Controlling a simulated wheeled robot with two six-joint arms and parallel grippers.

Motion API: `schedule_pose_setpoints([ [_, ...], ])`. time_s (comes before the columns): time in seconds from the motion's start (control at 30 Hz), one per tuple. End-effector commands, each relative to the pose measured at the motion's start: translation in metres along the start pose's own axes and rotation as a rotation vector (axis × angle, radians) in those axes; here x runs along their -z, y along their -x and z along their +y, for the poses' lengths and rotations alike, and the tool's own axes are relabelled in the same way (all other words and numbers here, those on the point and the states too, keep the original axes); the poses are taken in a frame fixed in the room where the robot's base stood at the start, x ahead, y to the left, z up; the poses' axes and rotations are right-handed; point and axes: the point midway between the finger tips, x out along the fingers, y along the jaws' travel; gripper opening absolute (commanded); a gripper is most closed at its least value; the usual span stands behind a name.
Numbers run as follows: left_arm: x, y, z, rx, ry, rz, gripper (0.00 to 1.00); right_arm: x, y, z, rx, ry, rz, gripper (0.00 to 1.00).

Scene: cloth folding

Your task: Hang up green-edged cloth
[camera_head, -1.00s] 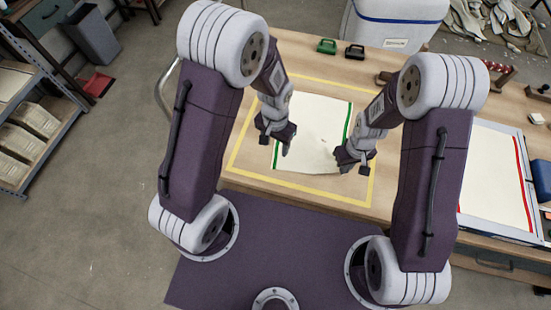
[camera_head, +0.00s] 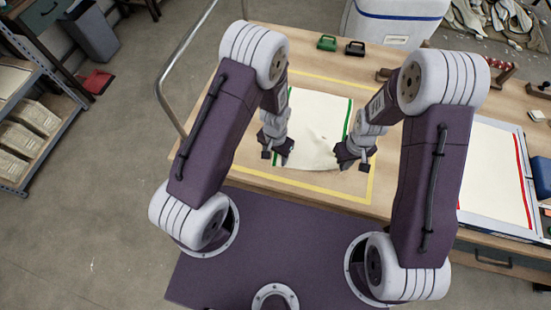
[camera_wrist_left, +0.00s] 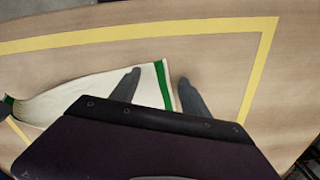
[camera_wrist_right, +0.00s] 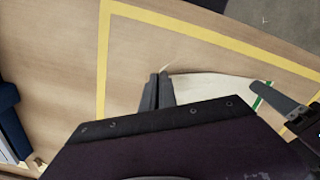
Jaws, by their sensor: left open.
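The cream cloth (camera_head: 312,112) with green edges lies on the table, its surface wrinkled near the middle. My left gripper (camera_head: 286,160) is at its near left corner. In the left wrist view the left gripper's fingers (camera_wrist_left: 159,76) are apart, with a green edge (camera_wrist_left: 163,88) showing between them; I cannot tell whether they touch it. My right gripper (camera_head: 346,164) is at the near right part of the cloth. In the right wrist view its fingers (camera_wrist_right: 158,90) are together at the cloth's raised border (camera_wrist_right: 210,86). The pinched part is hidden.
Yellow tape (camera_head: 335,198) frames the work area. A green clip (camera_head: 327,44) and a black clip (camera_head: 355,49) lie at the back. A bent grey metal rail (camera_head: 178,62) stands at the left. A red-edged cloth (camera_head: 490,175) lies on a tray at the right.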

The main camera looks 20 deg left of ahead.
Motion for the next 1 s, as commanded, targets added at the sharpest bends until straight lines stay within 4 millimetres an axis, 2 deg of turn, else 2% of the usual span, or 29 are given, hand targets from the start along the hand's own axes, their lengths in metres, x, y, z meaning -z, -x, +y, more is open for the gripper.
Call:
schedule_pose_setpoints([
  [0.17, -0.001, -0.001, 0.0, 0.0, 0.0, -0.003, 0.52, 0.0, -0.001, 0.0, 0.0, 0.0, 0.0, 0.0],
  [0.53, -0.002, -0.002, 0.0, 0.0, 0.0, -0.004, 0.01, 0.0, -0.001, 0.0, 0.0, 0.0, 0.0, 0.0],
  [0.87, -0.002, -0.001, 0.0, 0.0, 0.0, -0.005, 0.0, 0.0, -0.001, 0.0, 0.0, -0.001, 0.0, 0.0],
  [1.0, 0.0, 0.019, 0.0, 0.0, 0.0, -0.001, 0.0, 0.0, -0.001, 0.0, 0.0, -0.001, -0.001, 0.0],
])
